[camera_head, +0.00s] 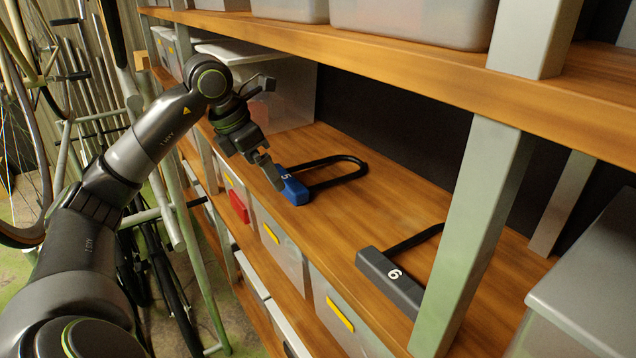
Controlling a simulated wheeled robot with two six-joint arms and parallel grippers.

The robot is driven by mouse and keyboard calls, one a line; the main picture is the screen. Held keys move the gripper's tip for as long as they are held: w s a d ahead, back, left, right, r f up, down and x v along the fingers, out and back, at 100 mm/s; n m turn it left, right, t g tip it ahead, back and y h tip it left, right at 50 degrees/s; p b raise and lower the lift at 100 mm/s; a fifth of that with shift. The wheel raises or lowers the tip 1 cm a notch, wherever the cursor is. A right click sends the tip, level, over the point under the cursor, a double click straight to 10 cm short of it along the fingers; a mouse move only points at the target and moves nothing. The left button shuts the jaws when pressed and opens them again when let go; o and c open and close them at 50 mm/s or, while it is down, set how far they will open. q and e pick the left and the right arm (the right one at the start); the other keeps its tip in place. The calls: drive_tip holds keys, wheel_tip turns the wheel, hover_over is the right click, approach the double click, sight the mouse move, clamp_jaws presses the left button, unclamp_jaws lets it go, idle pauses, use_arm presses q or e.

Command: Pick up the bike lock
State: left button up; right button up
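A bike lock with a blue crossbar marked 5 (296,190) lies on the wooden shelf, its black U-shaped shackle pointing to the back right. A second bike lock with a dark grey crossbar marked 6 (389,282) lies nearer the front, its shackle partly hidden by a shelf post. My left gripper (271,173) points down and right at the near left end of the blue crossbar and covers part of that end. I cannot tell if it touches the lock. Its finger gap is not clear from this angle. My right gripper is out of view.
The wooden shelf (400,208) is clear between the two locks. A metal post (472,225) stands at the right, and an upper shelf (420,62) hangs above. Clear bins (280,238) sit below. A clear box (285,95) stands behind the gripper, and bicycles are at left.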

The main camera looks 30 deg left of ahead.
use_arm(q)
drive_tip(key=shift+w+d+r, duration=0.1)
drive_tip(key=shift+r, duration=0.1)
drive_tip(key=shift+w+d+r+p, duration=0.1)
drive_tip(key=shift+r+p, duration=0.05)
drive_tip(key=shift+p, duration=0.2)
drive_tip(key=w, duration=0.1)
drive_tip(key=w+d+p, duration=0.1)
drive_tip(key=w, duration=0.1)
drive_tip(key=shift+d, duration=0.15)
drive_tip(key=p, duration=0.1)
approach(323, 177)
drive_tip(key=shift+f, duration=0.6)
drive_tip(key=shift+w+d+f, duration=0.1)
drive_tip(key=shift+w+f, duration=0.1)
drive_tip(key=shift+f, duration=0.1)
drive_tip(key=b+x, duration=0.3)
drive_tip(key=x, duration=0.1)
drive_tip(key=shift+w+f, duration=0.15)
drive_tip(key=shift+f, duration=0.1)
drive_tip(key=c, duration=0.5)
drive_tip(key=shift+r, duration=0.1)
drive_tip(key=c, duration=0.8)
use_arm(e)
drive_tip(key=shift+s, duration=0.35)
use_arm(q)
drive_tip(key=shift+r, duration=0.15)
